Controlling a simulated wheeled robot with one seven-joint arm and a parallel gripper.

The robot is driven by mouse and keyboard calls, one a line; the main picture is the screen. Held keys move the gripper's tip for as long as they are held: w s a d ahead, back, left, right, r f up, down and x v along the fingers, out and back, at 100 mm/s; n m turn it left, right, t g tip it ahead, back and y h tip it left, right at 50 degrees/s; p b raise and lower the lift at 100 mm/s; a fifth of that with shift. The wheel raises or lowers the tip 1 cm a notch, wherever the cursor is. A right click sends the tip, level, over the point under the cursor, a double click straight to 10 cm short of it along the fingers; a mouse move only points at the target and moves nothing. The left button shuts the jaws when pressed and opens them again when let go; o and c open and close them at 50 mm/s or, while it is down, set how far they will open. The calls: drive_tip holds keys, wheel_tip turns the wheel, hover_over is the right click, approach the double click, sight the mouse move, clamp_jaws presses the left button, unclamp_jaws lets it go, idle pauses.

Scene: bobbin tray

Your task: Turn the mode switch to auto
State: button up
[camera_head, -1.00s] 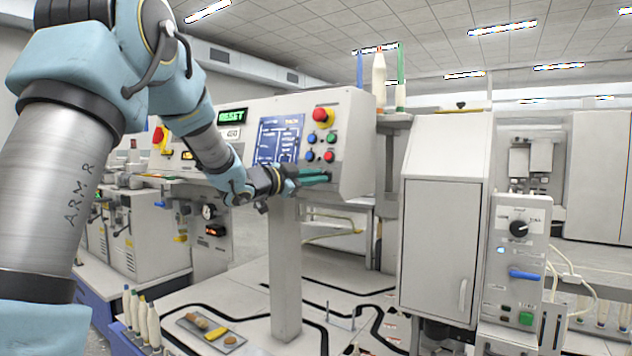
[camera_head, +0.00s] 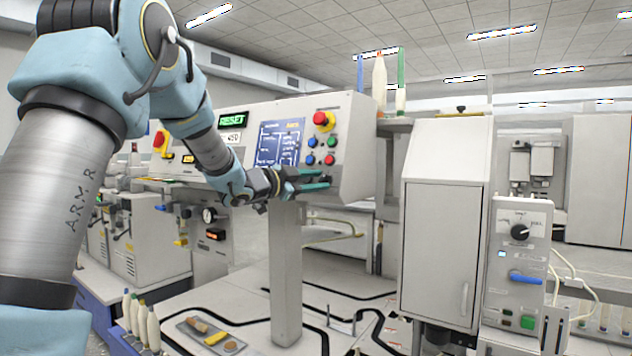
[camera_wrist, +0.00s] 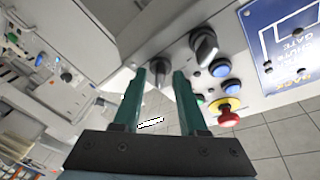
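My gripper (camera_head: 322,181) is at the lower right of the sloped control panel (camera_head: 345,175). Its two green fingers (camera_wrist: 160,72) are apart, with nothing clamped between them. In the wrist view a grey selector knob (camera_wrist: 160,66) shows between the fingertips; whether they touch it I cannot tell. In the head view the fingers mostly cover this part of the panel.
Close by are a red emergency button (camera_wrist: 228,118) with a yellow base, blue buttons (camera_wrist: 219,67) and a blue screen (camera_head: 279,145). A grey cabinet (camera_head: 440,240) and a unit with a black dial (camera_head: 519,232) stand to the right. A tray (camera_head: 188,322) lies below.

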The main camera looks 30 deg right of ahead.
drive_tip(key=b+v, duration=0.1)
drive_tip(key=v, duration=0.9)
drive_tip(key=shift+s+a+b, duration=0.1)
drive_tip(key=shift+a+b, duration=0.2)
drive_tip(key=shift+a, duration=0.05)
drive_tip(key=w+a+f+n+t+y+p, duration=0.25)
drive_tip(key=a+n+y, duration=0.2)
drive_tip(key=a, duration=0.25)
drive_tip(key=w+a+f+n+t+y+p, duration=0.1)
drive_tip(key=a+f+n+t+y+p, duration=0.1)
drive_tip(key=a+f+n+y, duration=0.25)
drive_tip(key=w+a+f+n+t+y+p, duration=0.25)
drive_tip(key=a+n, duration=0.25)
drive_tip(key=a, duration=0.4)
drive_tip(key=s+a+f+n+g+y+p, duration=0.1)
drive_tip(key=s+a+f+n+g+y, duration=0.1)
drive_tip(key=s, duration=0.5)
drive_tip(key=s+a+f+n+g+y+p, duration=0.1)
drive_tip(key=s+a+f+n+g+p, duration=0.1)
drive_tip(key=s+a, duration=0.4)
drive_tip(key=s+a+f+n+g+y+p, duration=0.1)
drive_tip(key=s+a+f+n+g, duration=0.3)
drive_tip(key=s, duration=0.6)
drive_tip(key=shift+a+f+n+g+y, duration=0.35)
drive_tip(key=shift+f+g+y, duration=0.1)
drive_tip(key=shift+g+y, duration=0.5)
